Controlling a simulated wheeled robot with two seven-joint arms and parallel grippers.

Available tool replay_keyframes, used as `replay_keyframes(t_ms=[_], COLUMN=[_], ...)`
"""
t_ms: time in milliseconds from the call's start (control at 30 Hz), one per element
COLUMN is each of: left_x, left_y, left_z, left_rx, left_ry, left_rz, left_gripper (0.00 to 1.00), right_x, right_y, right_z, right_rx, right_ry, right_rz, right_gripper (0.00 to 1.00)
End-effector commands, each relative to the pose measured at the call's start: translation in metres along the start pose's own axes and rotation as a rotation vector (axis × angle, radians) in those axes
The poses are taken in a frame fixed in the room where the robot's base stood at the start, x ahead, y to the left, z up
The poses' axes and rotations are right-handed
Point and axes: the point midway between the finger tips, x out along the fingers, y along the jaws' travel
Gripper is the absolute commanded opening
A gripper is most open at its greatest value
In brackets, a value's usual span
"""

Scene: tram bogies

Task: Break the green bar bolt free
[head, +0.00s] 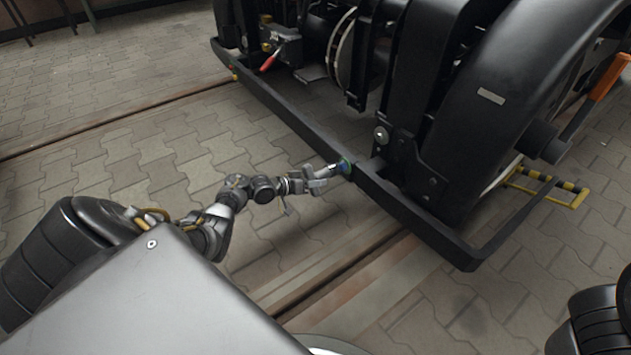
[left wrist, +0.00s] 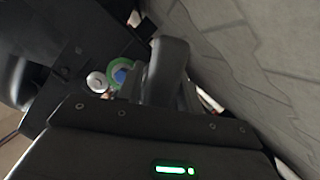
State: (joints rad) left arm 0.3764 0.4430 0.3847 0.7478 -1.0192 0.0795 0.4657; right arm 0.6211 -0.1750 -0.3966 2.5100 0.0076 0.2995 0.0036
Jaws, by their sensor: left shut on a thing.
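The green bar bolt (head: 345,163) is on the long black bar (head: 299,127) along the front of the bogie. In the left wrist view the bolt shows as a green ring around a blue centre (left wrist: 120,74). My left gripper (head: 322,176) is right in front of the bolt, reaching in from the left. It is shut on a pale, tool-like piece (head: 332,169) that reaches toward the bolt. Fingers and a dark block hide most of this piece in the left wrist view, and I cannot tell how it sits on the bolt. My right gripper is out of view.
The black bogie (head: 490,97) with a large wheel cover stands behind the bar. A red-handled part (head: 270,61) sits at its far left. A yellow-and-black striped frame (head: 566,189) lies at right, below an orange-handled bar (head: 608,78). Paving left of the bar is clear.

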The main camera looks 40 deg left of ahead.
Motion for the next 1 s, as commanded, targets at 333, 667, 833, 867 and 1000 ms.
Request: replay_keyframes(t_ms=[333,667,833,867,1000], left_x=[0.0,-0.02,-0.034,-0.036,-0.047], left_y=[0.002,0.002,0.002,0.002,0.002], left_z=[-0.001,0.004,0.009,0.01,0.013], left_rx=[-0.059,-0.057,-0.056,-0.056,-0.056], left_ry=[0.002,0.0,0.0,0.0,0.0], left_rz=[0.022,0.02,0.02,0.02,0.02], left_gripper=[0.0,0.0,0.0,0.0,0.0], right_x=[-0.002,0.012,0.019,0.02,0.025], right_y=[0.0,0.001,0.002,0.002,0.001], right_z=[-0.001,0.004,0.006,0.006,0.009], right_rx=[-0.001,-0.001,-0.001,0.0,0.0], right_ry=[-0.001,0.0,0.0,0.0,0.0], right_rz=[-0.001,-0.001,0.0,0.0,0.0], right_gripper=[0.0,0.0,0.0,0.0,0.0])
